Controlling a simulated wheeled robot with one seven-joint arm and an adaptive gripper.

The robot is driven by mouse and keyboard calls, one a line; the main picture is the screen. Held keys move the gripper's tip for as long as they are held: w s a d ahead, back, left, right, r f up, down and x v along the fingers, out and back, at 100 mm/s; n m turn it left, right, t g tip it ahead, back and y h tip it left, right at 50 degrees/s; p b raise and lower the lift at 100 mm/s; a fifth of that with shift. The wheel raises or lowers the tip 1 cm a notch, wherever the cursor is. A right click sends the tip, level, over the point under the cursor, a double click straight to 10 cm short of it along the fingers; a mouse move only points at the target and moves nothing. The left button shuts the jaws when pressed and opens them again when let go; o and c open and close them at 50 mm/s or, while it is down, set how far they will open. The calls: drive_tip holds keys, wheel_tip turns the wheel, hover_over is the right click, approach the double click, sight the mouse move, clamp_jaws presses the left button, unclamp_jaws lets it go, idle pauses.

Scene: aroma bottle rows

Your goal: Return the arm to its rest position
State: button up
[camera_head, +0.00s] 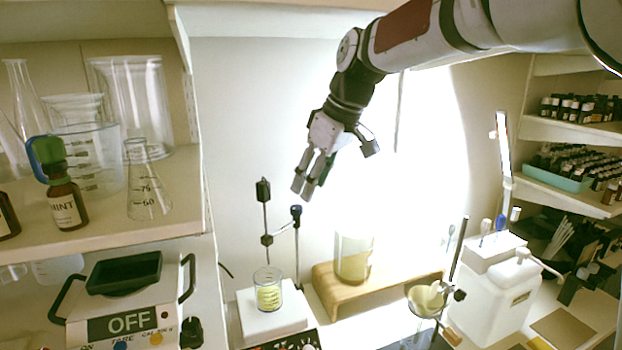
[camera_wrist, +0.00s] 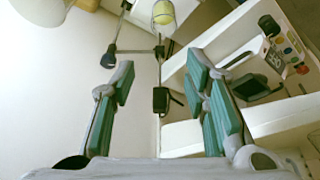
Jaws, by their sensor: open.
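My gripper (camera_head: 305,190) hangs from my raised arm near the middle of the head view, in the air above the bench and in front of the pale back wall. Its fingers point down and slightly left. In the wrist view its two green-padded fingers (camera_wrist: 165,95) stand well apart with nothing between them. The gripper is open and empty. Below and left of it in the head view, a beaker of yellow liquid (camera_head: 268,291) sits on a white stirrer base beside a metal stand (camera_head: 266,215). The gripper touches nothing that I can see.
The left shelf (camera_head: 110,233) holds glassware, a conical flask (camera_head: 148,190) and a brown MINT bottle (camera_head: 66,203). A device reading OFF (camera_head: 125,318) stands below. A wooden riser (camera_head: 325,290) bears a glass vessel (camera_head: 353,256). A white jug (camera_head: 495,305) and bottle shelves (camera_head: 570,131) are right.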

drive_tip(key=s+d+f+m+h, duration=0.1)
drive_tip(key=s+d+m, duration=0.2)
drive_tip(key=s, duration=0.7)
drive_tip(key=s+d+f+m+t+h, duration=0.1)
drive_tip(key=s+d+f+m, duration=0.1)
drive_tip(key=s+d, duration=0.4)
drive_tip(key=s+d+f+m+t+h, duration=0.1)
drive_tip(key=s+d+m, duration=0.4)
drive_tip(key=s, duration=1)
drive_tip(key=shift+f+h, duration=0.3)
drive_tip(key=shift+f, duration=0.35)
